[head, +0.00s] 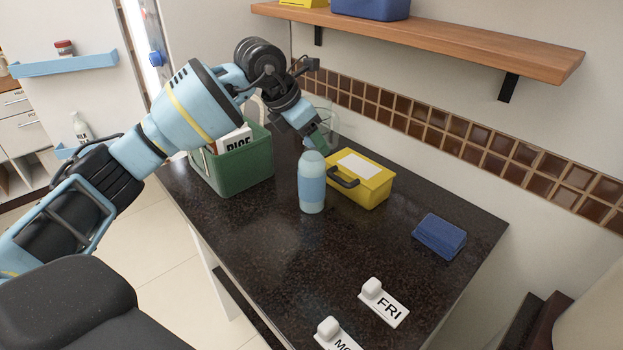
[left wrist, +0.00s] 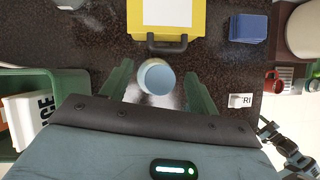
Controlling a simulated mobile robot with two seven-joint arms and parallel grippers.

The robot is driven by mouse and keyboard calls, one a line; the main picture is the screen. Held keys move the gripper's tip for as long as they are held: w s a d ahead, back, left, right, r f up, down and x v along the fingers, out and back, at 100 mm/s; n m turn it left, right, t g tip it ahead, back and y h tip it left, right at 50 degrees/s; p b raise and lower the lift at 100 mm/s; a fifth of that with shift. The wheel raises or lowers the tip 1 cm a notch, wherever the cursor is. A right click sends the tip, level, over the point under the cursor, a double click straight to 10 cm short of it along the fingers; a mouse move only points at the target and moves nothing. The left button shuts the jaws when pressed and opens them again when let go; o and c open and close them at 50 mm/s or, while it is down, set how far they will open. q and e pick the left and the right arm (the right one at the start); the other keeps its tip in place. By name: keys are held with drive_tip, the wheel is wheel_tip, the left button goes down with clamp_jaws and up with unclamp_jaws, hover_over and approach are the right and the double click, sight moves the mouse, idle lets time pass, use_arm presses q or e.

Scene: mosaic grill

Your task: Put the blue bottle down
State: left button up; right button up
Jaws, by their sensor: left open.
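The blue bottle (head: 312,184) stands upright on the dark countertop (head: 285,262), in front of the yellow box. In the left wrist view the bottle's round top (left wrist: 156,77) shows between the two green fingers. My left gripper (head: 318,140) is open, just above and behind the bottle in the head view. In the left wrist view the open left gripper (left wrist: 157,88) has a finger on each side of the bottle, with visible gaps.
A yellow box (head: 372,188) with a dark handle stands close behind the bottle. A green crate (head: 247,168) with a rice package is to the left. A blue block (head: 439,236) and white FRI (head: 388,308) label stand lie to the right. A wooden shelf (head: 430,42) is above.

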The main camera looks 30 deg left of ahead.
use_arm(q)
drive_tip(key=x, duration=0.2)
drive_tip(key=shift+w+d+f, duration=0.1)
drive_tip(key=shift+f, duration=0.2)
clamp_jaws()
